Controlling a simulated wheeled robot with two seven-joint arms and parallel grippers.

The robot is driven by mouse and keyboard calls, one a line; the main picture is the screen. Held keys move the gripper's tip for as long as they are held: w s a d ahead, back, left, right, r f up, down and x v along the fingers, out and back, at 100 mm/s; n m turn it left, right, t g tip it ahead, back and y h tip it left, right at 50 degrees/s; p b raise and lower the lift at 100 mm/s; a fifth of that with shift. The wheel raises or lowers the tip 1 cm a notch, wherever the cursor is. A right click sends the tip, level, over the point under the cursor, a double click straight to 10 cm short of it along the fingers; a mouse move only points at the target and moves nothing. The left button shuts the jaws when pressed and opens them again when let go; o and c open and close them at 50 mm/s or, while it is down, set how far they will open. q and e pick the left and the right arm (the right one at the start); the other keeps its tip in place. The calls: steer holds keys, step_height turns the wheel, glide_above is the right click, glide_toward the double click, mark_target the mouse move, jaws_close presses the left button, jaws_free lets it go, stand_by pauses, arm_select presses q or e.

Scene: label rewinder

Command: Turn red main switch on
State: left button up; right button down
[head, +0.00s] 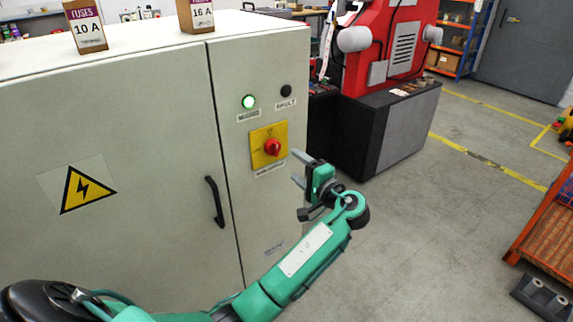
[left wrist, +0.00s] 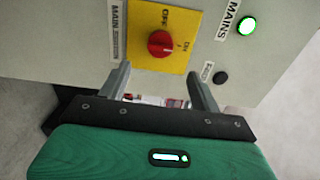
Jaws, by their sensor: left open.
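The red main switch (head: 272,147) is a round knob on a yellow plate (head: 257,135) on the front of the grey cabinet. In the left wrist view, the red knob (left wrist: 160,43) shows on its yellow plate (left wrist: 190,14), with OFF and ON markings. I cannot tell for certain which marking the knob points to. The green MAINS lamp (head: 249,101) above it is lit. My left gripper (head: 298,168) is open and empty, just right of the switch and apart from it. In the left wrist view, its fingers (left wrist: 158,82) point toward the panel, below the knob. My right gripper is not visible.
The dark FAULT lamp (head: 286,91) is beside the MAINS lamp. A black door handle (head: 214,202) sticks out left of the switch. Two fuse boxes, 10 A (head: 87,27) and 16 A (head: 196,15), stand on the cabinet.

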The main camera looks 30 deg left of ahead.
arm_select(q)
steer(key=shift+b+v, duration=0.3)
steer(key=shift+v, duration=1.2)
step_height(320, 180, down, 25)
steer(key=w+m+t+h, duration=0.2)
steer(key=m+h, duration=0.3)
steer(key=h, duration=0.1)
steer(key=s+d+f+g+h, duration=0.15)
steer(key=s+f, duration=0.35)
steer(key=f, duration=0.6)
steer(key=s+d+f+g+h, duration=0.1)
steer(key=s+f+h, duration=0.35)
steer(key=f, duration=0.75)
steer(key=s+d+f+n+g+h, duration=0.1)
steer(key=s+f, duration=0.6)
steer(key=s, duration=0.4)
steer(key=s+f+n+g+h, duration=0.1)
steer(key=s+f+g, duration=0.1)
steer(key=s+f, duration=0.7)
steer(key=s+d+f+n+g+h, duration=0.15)
steer(key=s+f, duration=0.45)
steer(key=s, duration=0.6)
steer(key=s+f+n, duration=0.2)
steer(key=s, duration=0.6)
steer(key=s+a+f+n+g+h, duration=0.1)
steer(key=s+f+n, duration=0.1)
steer(key=s, duration=0.6)
steer(key=shift+s+a, duration=0.15)
steer(key=shift+a, duration=0.2)
